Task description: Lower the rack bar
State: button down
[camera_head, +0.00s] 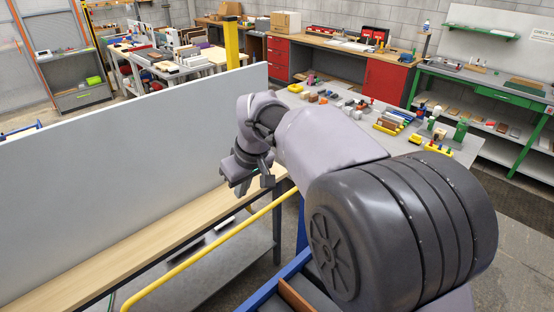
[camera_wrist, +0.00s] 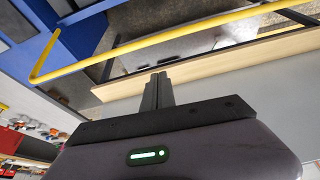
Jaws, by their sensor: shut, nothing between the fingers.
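The rack bar is a yellow tube (camera_head: 205,250) that runs slantwise along the front of a wooden ledge (camera_head: 150,232). In the wrist view the bar (camera_wrist: 180,41) crosses the upper part and bends at its left end near a blue frame. My gripper (camera_head: 257,186) hangs over the ledge, near the far end of the bar. In the wrist view my gripper (camera_wrist: 158,78) shows its fingers together with nothing between them. The bar passes apart from the fingertips in that view. I cannot tell the exact gap between them.
A large pale board (camera_head: 110,160) stands upright behind the ledge. A yellow post (camera_head: 231,45) rises at its far end. A blue frame (camera_head: 270,290) is close below my arm. A grey table (camera_head: 455,140) with many small items stands to the right.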

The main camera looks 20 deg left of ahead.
notch_tip(320, 180, down, 10)
jog(key=a+b, duration=0.1)
jog(key=b, duration=0.1)
jog(key=shift+s+a+n, duration=0.15)
jog(key=shift+a+n, duration=0.05)
jog(key=shift+n, duration=0.2)
jog(key=shift+f, duration=0.1)
jog(key=shift+b, duration=0.3)
